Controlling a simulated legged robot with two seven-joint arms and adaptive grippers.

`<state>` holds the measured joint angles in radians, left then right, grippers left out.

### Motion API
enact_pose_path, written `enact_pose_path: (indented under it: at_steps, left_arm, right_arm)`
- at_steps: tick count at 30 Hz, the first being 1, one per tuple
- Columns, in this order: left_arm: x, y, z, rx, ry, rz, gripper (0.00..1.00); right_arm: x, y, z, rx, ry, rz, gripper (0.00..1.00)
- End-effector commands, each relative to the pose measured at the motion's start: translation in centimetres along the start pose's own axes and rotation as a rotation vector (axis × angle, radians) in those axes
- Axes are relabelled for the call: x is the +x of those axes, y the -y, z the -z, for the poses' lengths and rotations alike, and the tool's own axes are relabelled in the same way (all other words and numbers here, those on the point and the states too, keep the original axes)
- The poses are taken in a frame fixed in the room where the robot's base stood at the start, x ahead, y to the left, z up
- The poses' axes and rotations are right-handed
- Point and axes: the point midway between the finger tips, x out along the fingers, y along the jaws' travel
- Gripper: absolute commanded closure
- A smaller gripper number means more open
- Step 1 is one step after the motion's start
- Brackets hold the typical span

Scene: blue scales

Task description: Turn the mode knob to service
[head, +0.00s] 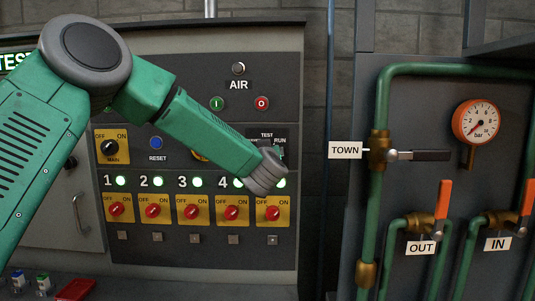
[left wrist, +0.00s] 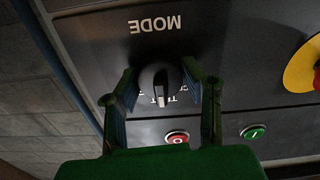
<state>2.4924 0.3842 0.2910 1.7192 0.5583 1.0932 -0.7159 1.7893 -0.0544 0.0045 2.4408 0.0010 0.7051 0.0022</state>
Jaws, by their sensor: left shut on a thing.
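The black mode knob (left wrist: 155,76) sits on the dark panel under the word MODE, which is upside down in the left wrist view. A white mark on the knob points toward the bottom of that view, by partly covered lettering. My left gripper (left wrist: 159,84) has one green finger on each side of the knob and is shut on it. In the head view my left wrist (head: 268,172) covers the knob. The TEST and RUN labels (head: 273,138) show just above it. The service label is not clearly readable. My right gripper is not in view.
A red button (left wrist: 177,138) and a green button (left wrist: 253,132) lie near the fingers in the left wrist view. Below my wrist is a row of red switches (head: 194,212) on yellow plates. Green pipes (head: 377,200) and valves stand at the right.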

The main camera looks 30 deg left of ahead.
Motion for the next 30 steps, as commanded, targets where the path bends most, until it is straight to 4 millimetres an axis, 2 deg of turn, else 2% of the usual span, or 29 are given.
enact_pose_path:
  at_steps: [11,30]
  left_arm:
    - [-0.1,0.0,-0.2,-0.137,0.001,0.001,0.93]
    - [-0.1,0.3,-0.5,-0.681,0.002,0.004,0.93]
  right_arm:
    - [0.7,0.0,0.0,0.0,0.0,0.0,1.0]
    - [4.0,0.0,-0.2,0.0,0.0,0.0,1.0]
